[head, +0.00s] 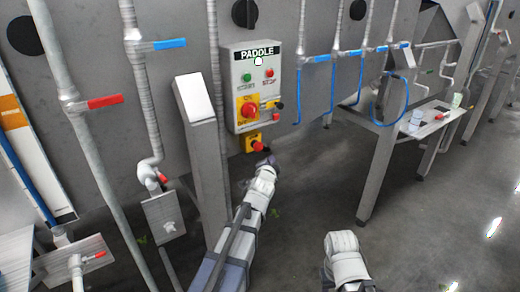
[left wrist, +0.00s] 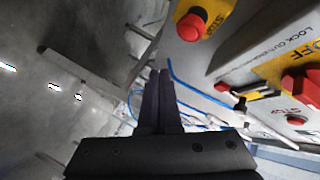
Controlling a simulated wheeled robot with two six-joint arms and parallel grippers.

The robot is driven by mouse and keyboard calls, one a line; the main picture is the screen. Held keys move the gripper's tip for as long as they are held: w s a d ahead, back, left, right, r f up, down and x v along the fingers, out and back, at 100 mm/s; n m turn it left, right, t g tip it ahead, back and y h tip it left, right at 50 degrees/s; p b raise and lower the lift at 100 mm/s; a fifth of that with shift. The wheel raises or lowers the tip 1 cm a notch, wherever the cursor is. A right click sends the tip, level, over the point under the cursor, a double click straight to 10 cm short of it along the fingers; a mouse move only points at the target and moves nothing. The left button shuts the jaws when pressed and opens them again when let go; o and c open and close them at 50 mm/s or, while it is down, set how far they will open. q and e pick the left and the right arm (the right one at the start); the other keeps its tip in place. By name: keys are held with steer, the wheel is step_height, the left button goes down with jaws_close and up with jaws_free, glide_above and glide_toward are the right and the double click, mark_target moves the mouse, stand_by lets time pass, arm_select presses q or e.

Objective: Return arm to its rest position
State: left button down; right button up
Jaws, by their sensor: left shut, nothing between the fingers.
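My left gripper (head: 268,160) is in front of and just below the paddle control box (head: 235,75). In the left wrist view its two dark fingers (left wrist: 161,75) lie together, shut with nothing between them. A yellow box with a red mushroom button (head: 257,146) hangs under the control box. That red button also shows in the left wrist view (left wrist: 191,27), apart from the fingertips. My right arm (head: 345,258) shows at the bottom of the head view, but its gripper cannot be made out.
A grey post (head: 200,140) and pipes with a red-handled valve (head: 105,101) stand to the left. A metal table (head: 430,120) with small containers and a blue hose (head: 405,100) stands to the right. The floor (head: 430,230) at front right is open.

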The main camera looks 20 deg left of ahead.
stand_by(0.5)
arm_select(q)
steer(key=s+d+f+n+g+h, duration=0.1)
steer(key=s+d+f+n+g, duration=0.1)
steer(key=s+d+f+g, duration=0.4)
steer(key=s+d+f+n+g, duration=0.2)
steer(key=s+d+f, duration=0.4)
steer(key=s, duration=0.4)
steer(key=s+d+f+g, duration=0.1)
steer(key=s+g, duration=0.1)
steer(key=s, duration=0.4)
steer(key=s+d+f+n+g, duration=0.1)
steer(key=s+f+g, duration=0.1)
steer(key=s, duration=0.4)
steer(key=s+d+f+n+g, duration=0.1)
steer(key=s+d+f+g, duration=0.1)
steer(key=s, duration=0.4)
steer(key=shift+g, duration=0.7)
